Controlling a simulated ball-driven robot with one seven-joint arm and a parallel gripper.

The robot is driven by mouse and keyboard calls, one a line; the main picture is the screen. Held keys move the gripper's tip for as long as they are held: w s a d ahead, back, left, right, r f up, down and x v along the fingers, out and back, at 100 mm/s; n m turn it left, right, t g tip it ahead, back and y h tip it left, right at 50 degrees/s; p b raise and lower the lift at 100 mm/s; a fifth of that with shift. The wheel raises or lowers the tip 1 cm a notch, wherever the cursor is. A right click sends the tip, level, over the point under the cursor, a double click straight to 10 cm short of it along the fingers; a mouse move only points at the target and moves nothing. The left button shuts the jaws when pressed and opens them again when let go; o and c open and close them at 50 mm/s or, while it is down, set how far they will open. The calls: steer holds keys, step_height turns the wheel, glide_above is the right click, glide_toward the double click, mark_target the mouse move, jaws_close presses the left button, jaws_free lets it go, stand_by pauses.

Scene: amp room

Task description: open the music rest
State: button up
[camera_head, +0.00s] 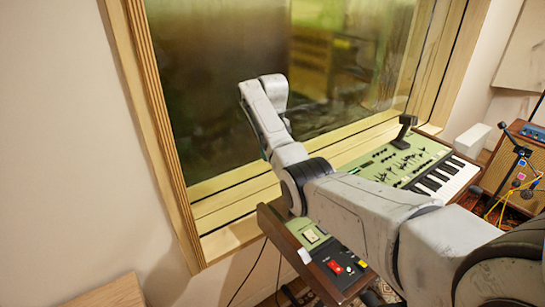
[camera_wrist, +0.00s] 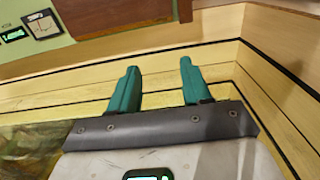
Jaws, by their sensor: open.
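The keyboard (camera_head: 400,160) has a green control panel and stands in front of the window sill. I cannot clearly make out the music rest. A dark brown board (camera_wrist: 110,14) at the top of the wrist view, beside a green panel (camera_wrist: 20,35) with a display and a meter, may be part of it. My gripper (camera_wrist: 158,66) is open, with two teal fingers apart and nothing between them. Its fingertips point toward the brown board, with pale wood behind them. In the head view my arm hides the gripper and the middle of the keyboard.
A wood-framed window (camera_head: 180,130) with a ledge (camera_head: 232,235) runs behind the keyboard. A black bracket-like piece (camera_head: 404,130) rises at the keyboard's back right. An amp (camera_head: 520,170) and a microphone stand (camera_head: 520,150) are at the right. Dark cables (camera_head: 262,268) hang below the keyboard's left end.

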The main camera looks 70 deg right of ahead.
steer(key=shift+f, duration=0.1)
stand_by(0.5)
steer(key=w+a+f+n, duration=0.2)
steer(key=a+f, duration=1.3)
steer(key=a, duration=0.5)
steer(key=s+a+f+n, duration=0.1)
steer(key=s+a+f, duration=0.2)
steer(key=a, duration=0.3)
steer(key=s+a+f+n, duration=0.1)
steer(key=s+a+f, duration=0.25)
steer(key=a, duration=0.35)
steer(key=s+a+r+n, duration=0.1)
steer(key=s+a, duration=0.4)
steer(key=s, duration=0.3)
steer(key=s+a+r+n+t, duration=0.1)
steer(key=s+a, duration=0.4)
steer(key=s, duration=0.4)
steer(key=shift+s+r, duration=0.25)
steer(key=shift+r, duration=0.15)
